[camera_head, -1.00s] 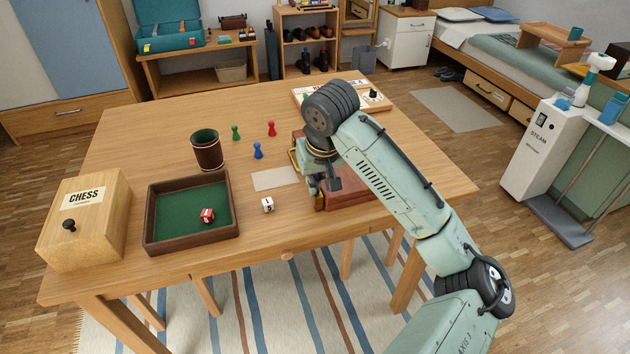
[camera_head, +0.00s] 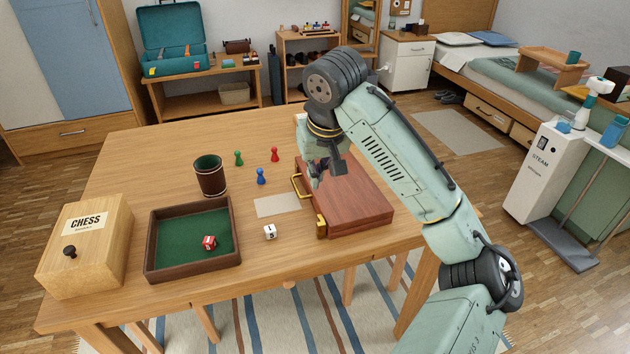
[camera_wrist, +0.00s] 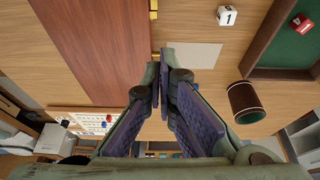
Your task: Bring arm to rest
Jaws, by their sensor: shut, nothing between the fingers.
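My gripper (camera_head: 318,178) is above the table's middle right, beside a reddish-brown wooden case (camera_head: 345,198) with brass fittings. In the wrist view my gripper's fingers (camera_wrist: 161,62) come together at the tips and hold nothing. The case also shows in the wrist view (camera_wrist: 95,45), to the left of the fingers and below them. My arm reaches in from the lower right.
On the wooden table (camera_head: 150,150) stand a chess box (camera_head: 85,240), a green-lined dice tray (camera_head: 152,245), a brown cup (camera_head: 210,178), three pawns, a white die (camera_head: 270,231) and a pale card (camera_head: 278,205). A red die (camera_head: 209,242) lies in the tray. The table's far left is clear.

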